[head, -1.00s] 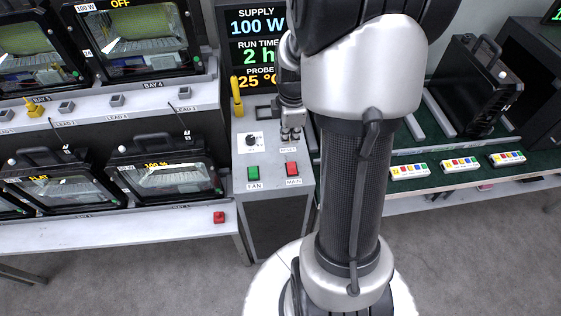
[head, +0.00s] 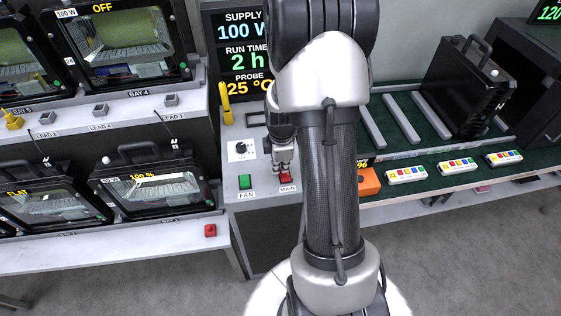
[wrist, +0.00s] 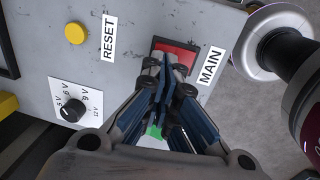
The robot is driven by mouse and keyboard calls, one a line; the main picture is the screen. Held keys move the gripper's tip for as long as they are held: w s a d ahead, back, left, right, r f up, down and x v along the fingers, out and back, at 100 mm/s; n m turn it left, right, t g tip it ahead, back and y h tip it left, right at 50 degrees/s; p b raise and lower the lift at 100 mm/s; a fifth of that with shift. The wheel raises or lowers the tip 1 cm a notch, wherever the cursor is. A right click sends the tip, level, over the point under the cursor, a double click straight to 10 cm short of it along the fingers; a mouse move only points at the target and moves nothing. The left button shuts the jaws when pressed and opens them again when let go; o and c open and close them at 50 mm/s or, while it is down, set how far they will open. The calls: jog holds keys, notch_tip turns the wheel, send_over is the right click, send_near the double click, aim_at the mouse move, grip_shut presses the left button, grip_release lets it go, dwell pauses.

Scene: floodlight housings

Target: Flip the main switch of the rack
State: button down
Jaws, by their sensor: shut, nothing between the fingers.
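The main switch is a red rocker (head: 287,179) labelled MAIN on the grey control panel (head: 236,133). In the wrist view the red switch (wrist: 177,50) shows beyond my fingertips, partly hidden by them. My gripper (head: 282,160) is shut and empty, pointing down at the switch. In the wrist view its fingers (wrist: 170,65) overlap the switch's near edge; I cannot tell whether they touch it. A green FAN switch (head: 245,182) sits to the left of MAIN. In the wrist view a bit of green (wrist: 154,131) shows between my fingers.
A yellow RESET button (wrist: 75,33) and a rotary knob (wrist: 72,110) are on the same panel. A yellow probe (head: 226,103) stands behind. The display (head: 240,50) reads 100 W supply. Floodlights fill the left racks; a green bench (head: 405,150) with orange box (head: 369,182) is right.

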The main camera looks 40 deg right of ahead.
jog(key=shift+f, duration=0.25)
jog(key=shift+w+d+f, duration=0.1)
jog(key=shift+f, duration=0.3)
jog(key=shift+s+a+r, duration=0.2)
jog(key=shift+s+a, duration=0.25)
jog(key=shift+s, duration=0.2)
